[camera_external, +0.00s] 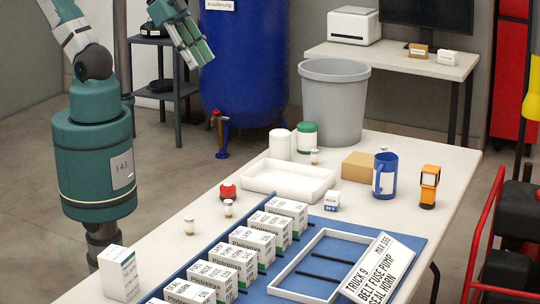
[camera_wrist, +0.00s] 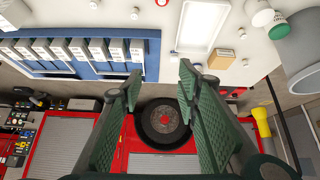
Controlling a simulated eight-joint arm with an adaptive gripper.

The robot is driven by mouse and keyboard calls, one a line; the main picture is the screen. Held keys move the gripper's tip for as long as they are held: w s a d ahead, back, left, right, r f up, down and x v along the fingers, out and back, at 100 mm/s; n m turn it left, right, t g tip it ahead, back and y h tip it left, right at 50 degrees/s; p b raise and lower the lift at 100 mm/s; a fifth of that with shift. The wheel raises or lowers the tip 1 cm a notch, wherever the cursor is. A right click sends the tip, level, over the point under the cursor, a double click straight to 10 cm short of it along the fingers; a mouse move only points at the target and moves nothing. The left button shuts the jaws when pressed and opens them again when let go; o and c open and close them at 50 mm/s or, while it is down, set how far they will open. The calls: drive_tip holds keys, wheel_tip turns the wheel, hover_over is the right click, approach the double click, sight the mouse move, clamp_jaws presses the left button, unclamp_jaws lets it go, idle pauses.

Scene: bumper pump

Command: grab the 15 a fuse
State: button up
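Three small pale cylinders with brownish lower ends stand on the table in the external view: one at the left (camera_external: 189,225), one right of it (camera_external: 228,208), and one behind the white tray (camera_external: 314,157). They look like fuses, but no rating is readable, so I cannot tell which is the 15 A one. In the wrist view, small cylinders show at the top (camera_wrist: 134,13) and right of the tray (camera_wrist: 244,62). My gripper (camera_external: 196,48) is raised at the upper left, well away from the cylinders. In the wrist view its fingers (camera_wrist: 158,82) are apart with nothing between them.
A grey bin (camera_external: 334,100) stands behind.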

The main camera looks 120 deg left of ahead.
drive_tip(key=w+a+r+n+g, duration=0.1)
drive_tip(key=w+a+r+n, duration=0.25)
drive_tip(key=w, duration=0.55)
drive_tip(key=w+a+f+n+g+y, duration=0.15)
drive_tip(key=w+a+n, duration=0.35)
drive_tip(key=w+a, duration=0.8)
drive_tip(key=n+g+h, duration=0.2)
drive_tip(key=n+g, duration=0.3)
drive_tip(key=n, duration=0.7)
hover_over(384, 147)
drive_tip(key=shift+m+t+y, duration=0.25)
wheel_tip(384, 147, down, 32)
drive_tip(key=shift+s+p, duration=0.1)
drive_tip(key=shift+p, duration=0.35)
drive_tip(key=shift+a+f, duration=0.25)
drive_tip(key=shift+f, duration=0.1)
drive_tip(key=shift+f, duration=1.3)
